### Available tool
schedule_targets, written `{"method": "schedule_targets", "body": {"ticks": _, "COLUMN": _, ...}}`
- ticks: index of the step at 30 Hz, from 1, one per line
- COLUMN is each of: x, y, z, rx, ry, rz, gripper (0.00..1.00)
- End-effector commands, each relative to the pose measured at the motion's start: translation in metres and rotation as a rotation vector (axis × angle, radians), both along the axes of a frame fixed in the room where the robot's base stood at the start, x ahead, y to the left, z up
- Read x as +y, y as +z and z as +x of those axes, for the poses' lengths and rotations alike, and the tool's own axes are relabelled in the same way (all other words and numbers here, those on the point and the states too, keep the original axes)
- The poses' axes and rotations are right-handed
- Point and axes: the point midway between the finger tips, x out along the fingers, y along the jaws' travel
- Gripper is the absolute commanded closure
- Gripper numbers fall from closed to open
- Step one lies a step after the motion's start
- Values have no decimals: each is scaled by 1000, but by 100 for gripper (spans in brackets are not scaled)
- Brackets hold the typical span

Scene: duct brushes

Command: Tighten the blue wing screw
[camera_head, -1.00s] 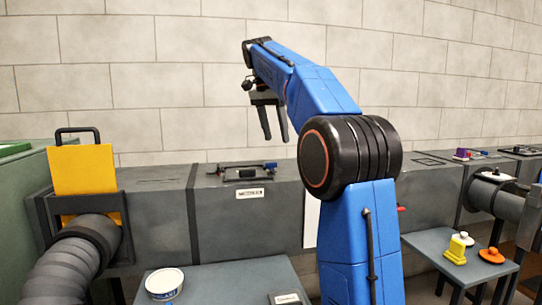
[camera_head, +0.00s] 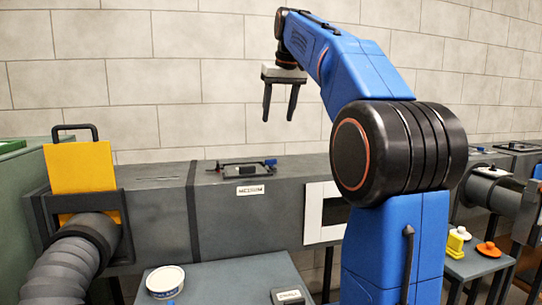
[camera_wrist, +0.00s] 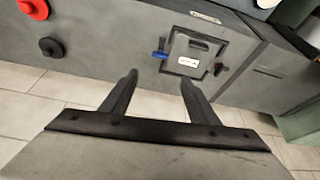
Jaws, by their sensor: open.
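The blue wing screw (camera_head: 270,163) is small and sits at the right end of a dark-framed hatch (camera_head: 243,168) on top of the grey duct. In the wrist view the blue wing screw (camera_wrist: 160,54) is at the left edge of the hatch (camera_wrist: 193,52), whose lid carries a black handle and a white label. My gripper (camera_head: 280,105) is open and empty, its fingers pointing down in the air above the duct. In the wrist view my gripper (camera_wrist: 159,80) has its fingers apart and does not touch the screw. The screw's exact angle is too small to tell.
A yellow plate (camera_head: 82,168) with a black handle stands in a slot at the left, above a ribbed hose (camera_head: 62,272). A white tub (camera_head: 165,280) stands on a grey table. A white-framed opening (camera_head: 313,215) is in the duct's front. A red knob (camera_wrist: 34,8) shows in the wrist view.

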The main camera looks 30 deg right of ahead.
Motion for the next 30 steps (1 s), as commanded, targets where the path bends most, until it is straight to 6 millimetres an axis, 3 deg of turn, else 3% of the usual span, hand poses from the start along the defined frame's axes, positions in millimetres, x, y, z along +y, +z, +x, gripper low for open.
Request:
{"method": "schedule_targets", "body": {"ticks": 21, "x": -8, "y": -114, "z": 46, "rx": 3, "ry": -2, "rz": 1, "gripper": 45}}
{"method": "schedule_targets", "body": {"ticks": 30, "x": -10, "y": -145, "z": 59, "rx": 2, "ry": -2, "rz": 1, "gripper": 45}}
